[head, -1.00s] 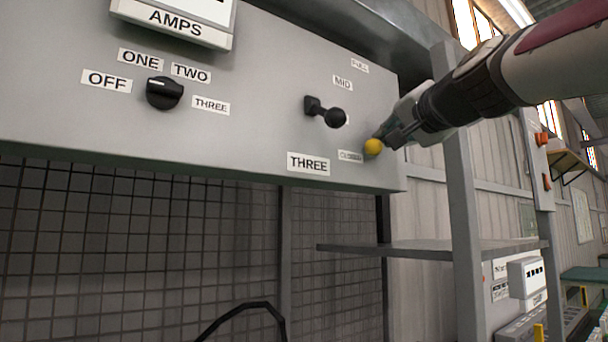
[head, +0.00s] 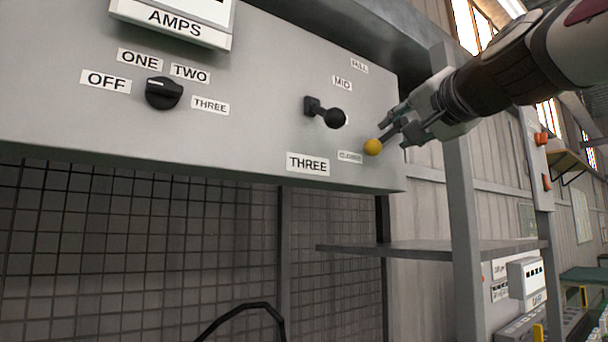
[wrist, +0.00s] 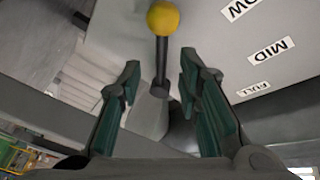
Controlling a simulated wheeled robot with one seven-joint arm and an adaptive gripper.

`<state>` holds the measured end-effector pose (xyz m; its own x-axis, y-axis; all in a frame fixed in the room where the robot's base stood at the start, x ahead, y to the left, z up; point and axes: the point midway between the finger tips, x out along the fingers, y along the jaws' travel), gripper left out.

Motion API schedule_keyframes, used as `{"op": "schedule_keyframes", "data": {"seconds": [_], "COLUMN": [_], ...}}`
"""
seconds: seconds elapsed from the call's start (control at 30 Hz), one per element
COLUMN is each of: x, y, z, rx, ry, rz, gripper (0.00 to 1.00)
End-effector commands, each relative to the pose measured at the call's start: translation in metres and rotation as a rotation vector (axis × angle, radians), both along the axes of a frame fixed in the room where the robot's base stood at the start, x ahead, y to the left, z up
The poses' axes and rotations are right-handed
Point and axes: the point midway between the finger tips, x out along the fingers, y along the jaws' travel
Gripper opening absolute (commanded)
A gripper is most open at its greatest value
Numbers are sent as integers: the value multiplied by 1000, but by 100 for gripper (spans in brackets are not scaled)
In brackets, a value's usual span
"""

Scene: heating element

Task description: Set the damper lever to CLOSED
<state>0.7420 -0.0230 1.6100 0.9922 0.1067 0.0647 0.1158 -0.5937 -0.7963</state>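The damper lever, a dark stem with a yellow ball (head: 373,147), sits low on the right of the grey panel. Its ball is beside the CLOSED label (head: 350,156). In the wrist view the yellow ball (wrist: 163,18) and stem lie ahead of the fingers, and the stem runs down to a round pivot. My gripper (head: 394,130) is open and empty, just up and right of the ball. In the wrist view its two green-padded fingers (wrist: 159,75) stand apart, with clear space around the stem. The lever's pivot is hidden behind my gripper in the head view.
A black-ball lever (head: 335,118) sticks out just left of my gripper. A black rotary knob (head: 164,93) is further left. A grey upright post (head: 463,220) and a shelf (head: 430,250) stand below and right of my arm.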

Motion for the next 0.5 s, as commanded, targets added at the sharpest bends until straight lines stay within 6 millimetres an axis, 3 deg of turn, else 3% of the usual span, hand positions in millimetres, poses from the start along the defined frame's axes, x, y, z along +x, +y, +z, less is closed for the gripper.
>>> {"op": "schedule_keyframes", "data": {"seconds": [0.2,0.5], "x": [-46,-75], "y": [-5,-9], "z": [-2,-6], "rx": [0,0], "ry": [-2,1], "rz": [-1,-1], "gripper": [32,32]}}
